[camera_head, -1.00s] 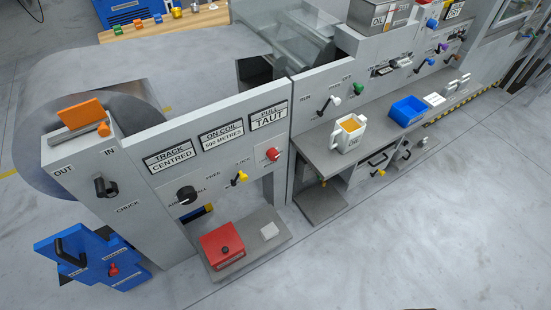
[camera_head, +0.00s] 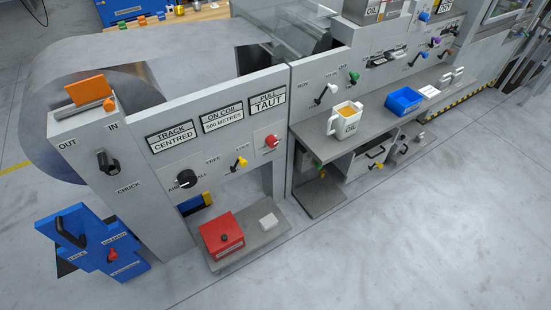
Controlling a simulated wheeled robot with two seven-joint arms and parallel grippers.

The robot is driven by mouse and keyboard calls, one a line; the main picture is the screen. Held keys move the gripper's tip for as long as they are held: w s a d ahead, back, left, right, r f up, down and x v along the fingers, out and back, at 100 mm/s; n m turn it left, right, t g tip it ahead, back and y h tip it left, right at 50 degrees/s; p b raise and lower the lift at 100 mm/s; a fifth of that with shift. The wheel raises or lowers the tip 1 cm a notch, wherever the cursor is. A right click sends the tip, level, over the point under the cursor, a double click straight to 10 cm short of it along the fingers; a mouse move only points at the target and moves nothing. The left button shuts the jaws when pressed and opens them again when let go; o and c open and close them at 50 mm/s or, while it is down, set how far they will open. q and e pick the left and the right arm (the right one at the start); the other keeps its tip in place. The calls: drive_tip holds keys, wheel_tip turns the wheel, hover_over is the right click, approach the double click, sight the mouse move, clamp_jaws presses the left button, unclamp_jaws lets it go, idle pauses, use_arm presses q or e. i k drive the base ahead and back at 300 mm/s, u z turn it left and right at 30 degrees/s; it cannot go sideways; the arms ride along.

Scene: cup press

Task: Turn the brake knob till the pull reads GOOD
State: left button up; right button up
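The black brake knob (camera_head: 187,180) sits on the grey front panel of the coil stand, at the left of the head view. Its labels are too small to read fully. The PULL sign (camera_head: 267,98) at the panel's upper right reads TAUT. The ON COIL sign (camera_head: 222,116) reads 500 METRES and the TRACK sign (camera_head: 172,138) reads CENTRED. Neither of my grippers shows in the head view, and nothing touches the knob.
A yellow lever (camera_head: 240,163) and a red button (camera_head: 271,142) sit right of the knob. A shelf below holds a red box (camera_head: 221,236). A blue cart-like unit (camera_head: 93,245) stands at lower left. Clear floor lies in front.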

sight(271, 141)
drive_tip(key=u, duration=0.05)
drive_tip(key=k, duration=0.8)
drive_tip(key=z, duration=0.8)
drive_tip(key=i, duration=1.1)
drive_tip(key=u, duration=0.75)
drive_tip(key=i, duration=0.9)
drive_tip(key=u, duration=0.95)
